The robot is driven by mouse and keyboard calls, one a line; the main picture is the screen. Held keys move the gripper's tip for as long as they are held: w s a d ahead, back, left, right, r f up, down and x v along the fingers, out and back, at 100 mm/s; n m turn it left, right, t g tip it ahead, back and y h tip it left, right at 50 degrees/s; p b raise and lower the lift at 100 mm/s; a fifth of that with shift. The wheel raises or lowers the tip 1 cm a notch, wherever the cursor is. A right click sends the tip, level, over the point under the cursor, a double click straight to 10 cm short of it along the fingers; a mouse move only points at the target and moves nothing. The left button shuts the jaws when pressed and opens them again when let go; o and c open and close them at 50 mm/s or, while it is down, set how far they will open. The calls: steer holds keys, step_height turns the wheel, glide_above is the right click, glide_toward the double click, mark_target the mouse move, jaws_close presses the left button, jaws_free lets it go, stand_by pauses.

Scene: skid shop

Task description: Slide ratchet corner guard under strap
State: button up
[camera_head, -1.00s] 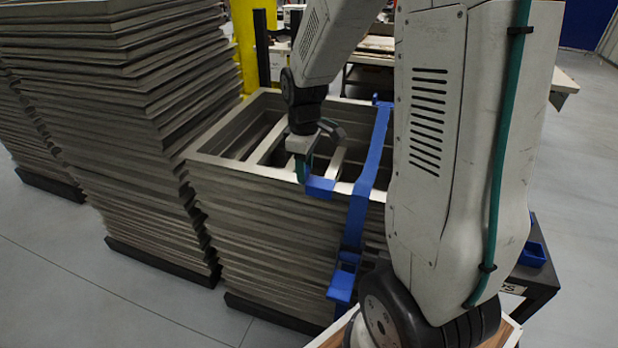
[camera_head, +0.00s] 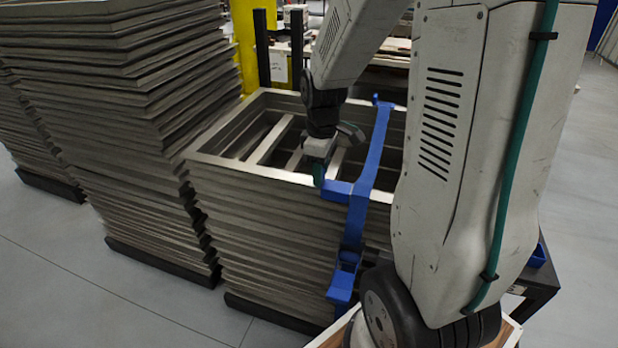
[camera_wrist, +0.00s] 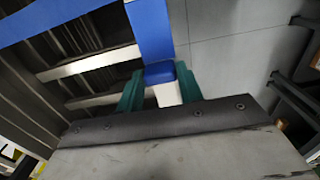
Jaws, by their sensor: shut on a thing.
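The blue corner guard (camera_head: 337,191) is at the near top edge of the stack of metal frames. My gripper (camera_head: 321,178) is shut on it; in the wrist view the green fingers of my gripper (camera_wrist: 160,92) hold the blue guard (camera_wrist: 150,32) between them. The blue strap (camera_head: 374,155) runs over the stack and down its near side, and crosses the upper left of the wrist view (camera_wrist: 55,18). The guard's right end meets the strap in the head view; whether it is under the strap is hard to tell. The blue ratchet (camera_head: 344,278) hangs low on the strap.
The stack of metal frames (camera_head: 260,215) has an open top with crossbars. Taller stacks (camera_head: 125,110) stand to its left. A yellow post (camera_head: 245,45) and black uprights stand behind. A dark table (camera_head: 538,285) is at the right. Grey floor (camera_head: 90,285) is clear in front.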

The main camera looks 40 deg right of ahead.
mark_target(344, 187)
steer(key=shift+s+d, duration=0.5)
steer(key=shift+s, duration=0.15)
steer(key=shift+s+d, duration=0.55)
steer(key=shift+s, duration=0.3)
steer(key=shift+s+d, duration=0.55)
steer(key=shift+s, duration=0.35)
steer(key=shift+s+d+r, duration=0.1)
steer(key=shift+d, duration=0.05)
steer(key=o, duration=0.8)
steer(key=shift+r, duration=2.2)
